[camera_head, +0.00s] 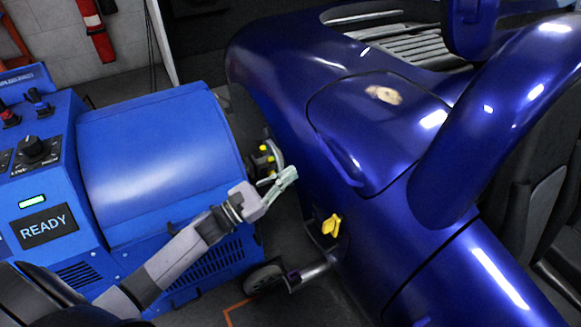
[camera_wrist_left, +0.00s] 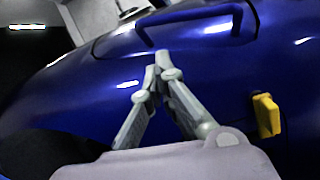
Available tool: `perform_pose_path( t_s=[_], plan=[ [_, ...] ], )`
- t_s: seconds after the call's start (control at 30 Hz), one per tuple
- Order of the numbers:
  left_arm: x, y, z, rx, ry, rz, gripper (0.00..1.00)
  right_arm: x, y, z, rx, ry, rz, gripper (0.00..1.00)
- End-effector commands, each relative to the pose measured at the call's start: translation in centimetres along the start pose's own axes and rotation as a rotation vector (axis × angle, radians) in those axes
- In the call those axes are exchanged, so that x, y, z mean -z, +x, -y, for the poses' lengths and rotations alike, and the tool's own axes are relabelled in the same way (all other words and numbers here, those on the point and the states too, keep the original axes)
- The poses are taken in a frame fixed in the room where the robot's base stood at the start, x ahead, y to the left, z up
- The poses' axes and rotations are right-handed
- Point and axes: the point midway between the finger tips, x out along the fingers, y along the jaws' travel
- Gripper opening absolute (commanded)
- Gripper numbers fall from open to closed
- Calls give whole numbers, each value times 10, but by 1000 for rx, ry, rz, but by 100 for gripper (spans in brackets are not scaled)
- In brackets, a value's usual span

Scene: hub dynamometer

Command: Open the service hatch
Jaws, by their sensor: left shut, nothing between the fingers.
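The service hatch (camera_head: 375,125) is a dark blue panel outlined by a seam on the blue car body, and it looks closed. In the left wrist view, a blue bar handle (camera_wrist_left: 190,27) stands out from the hatch (camera_wrist_left: 118,42). My left gripper (camera_head: 289,175) is left of the hatch, its fingertips together and empty. In the left wrist view the fingertips (camera_wrist_left: 162,62) appear just below the handle; I cannot tell whether they touch it. A yellow twist knob (camera_head: 332,225) is below the hatch and also shows in the left wrist view (camera_wrist_left: 266,115). My right gripper is not visible.
A blue dynamometer cabinet (camera_head: 155,150) with a READY display (camera_head: 45,228) stands left, close under my left arm. A dark wheel (camera_head: 263,279) and metal shaft (camera_head: 312,271) sit low between cabinet and car. A curved blue fender (camera_head: 480,140) rises right of the hatch.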

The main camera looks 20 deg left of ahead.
Motion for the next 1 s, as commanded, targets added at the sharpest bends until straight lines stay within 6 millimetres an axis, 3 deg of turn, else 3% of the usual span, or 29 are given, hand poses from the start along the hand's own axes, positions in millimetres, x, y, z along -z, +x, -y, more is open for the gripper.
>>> perform_pose_path(
  t_s=[0.3, 0.5, 1.0],
  plan=[
    [-4, 59, -1, 0, -3, 8, 0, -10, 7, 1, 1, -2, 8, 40],
    [-3, 84, 0, -1, -5, 6, 0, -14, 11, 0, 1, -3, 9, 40],
    [-3, 91, 0, 0, -5, 5, 0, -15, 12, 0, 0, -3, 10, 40]
  ],
)
